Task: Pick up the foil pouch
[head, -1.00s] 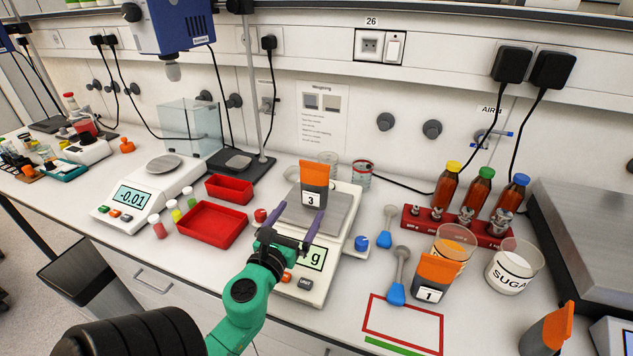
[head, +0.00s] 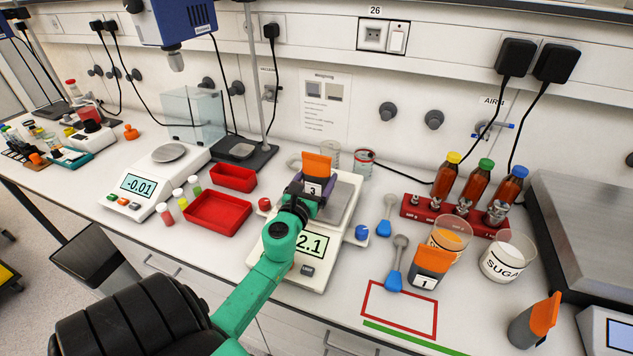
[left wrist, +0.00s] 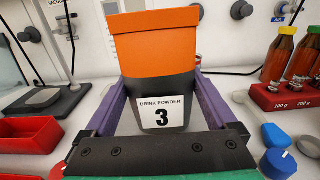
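A dark pouch with an orange top and a label "DRINK POWDER 3" (head: 317,167) stands upright on the right-hand scale's pan (head: 338,203). It fills the middle of the left wrist view (left wrist: 158,60). My left gripper (head: 314,184) is at the pouch with one purple finger on each side. The left wrist view shows the fingers (left wrist: 160,95) spread, with gaps beside the lower pouch; contact near the tips cannot be told. A similar pouch labelled 1 (head: 429,268) stands to the right, and another orange-topped pouch (head: 535,320) is at the front right. My right gripper is not in view.
A red-outlined rectangle (head: 400,334) on the bench is empty. Blue-ended spoons (head: 394,279), an orange-filled beaker (head: 450,234), a sugar beaker (head: 508,257) and a red weight rack (head: 455,220) stand right of the scale. Red trays (head: 218,212) lie to its left.

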